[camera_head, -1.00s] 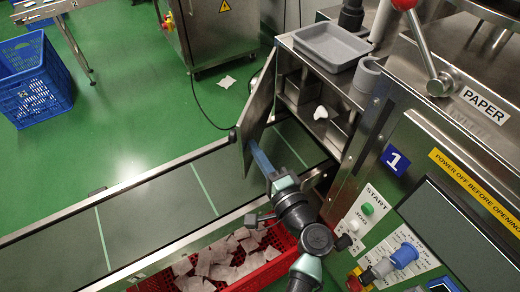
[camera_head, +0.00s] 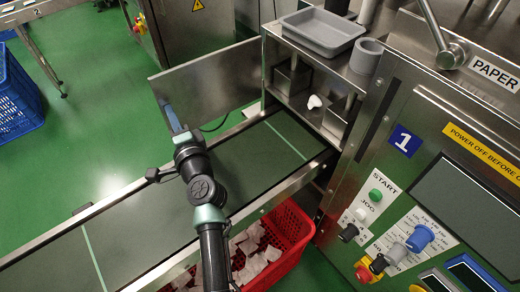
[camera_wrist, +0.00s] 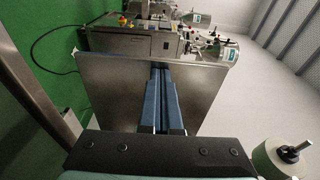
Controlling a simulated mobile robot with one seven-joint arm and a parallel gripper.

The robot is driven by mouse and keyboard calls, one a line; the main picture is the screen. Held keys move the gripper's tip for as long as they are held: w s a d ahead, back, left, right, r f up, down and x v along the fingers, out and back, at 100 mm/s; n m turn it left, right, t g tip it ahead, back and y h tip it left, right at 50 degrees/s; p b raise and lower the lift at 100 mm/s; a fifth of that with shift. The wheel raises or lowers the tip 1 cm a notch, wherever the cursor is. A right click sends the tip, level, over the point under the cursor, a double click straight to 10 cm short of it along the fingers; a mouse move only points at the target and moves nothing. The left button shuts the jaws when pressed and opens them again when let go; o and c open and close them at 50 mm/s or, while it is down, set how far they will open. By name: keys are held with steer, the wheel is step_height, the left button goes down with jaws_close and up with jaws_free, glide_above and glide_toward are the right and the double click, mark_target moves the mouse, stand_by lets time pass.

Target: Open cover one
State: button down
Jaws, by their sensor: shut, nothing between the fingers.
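Cover one, a flat grey metal panel (camera_head: 212,84), stands swung out to the left from the open front of the machine marked 1 (camera_head: 405,142). In the wrist view the panel (camera_wrist: 105,88) fills the middle behind my fingers. My gripper (camera_head: 169,108) has blue fingers, shut and empty, by the panel's lower left part. In the wrist view my gripper (camera_wrist: 161,72) points along the panel's middle. I cannot tell whether the fingertips touch it. The opening (camera_head: 300,88) behind the cover is exposed, with a small white piece (camera_head: 315,102) and metal parts inside.
A grey tray (camera_head: 322,32) and a grey ring (camera_head: 366,56) sit on top of the machine. A green conveyor (camera_head: 140,228) runs below my arm. A red crate of teabags (camera_head: 290,232) stands in front. A blue crate (camera_head: 18,100) is on the floor at left.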

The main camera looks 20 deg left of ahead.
steer(key=shift+s+a+b+x, duration=0.15)
steer(key=shift+b+x, duration=0.1)
steer(key=shift+x, duration=0.75)
steer(key=shift+s+a+b+x, duration=0.1)
steer(key=shift+b+x, duration=0.1)
steer(key=shift+x, duration=0.8)
steer(key=shift+d, duration=0.15)
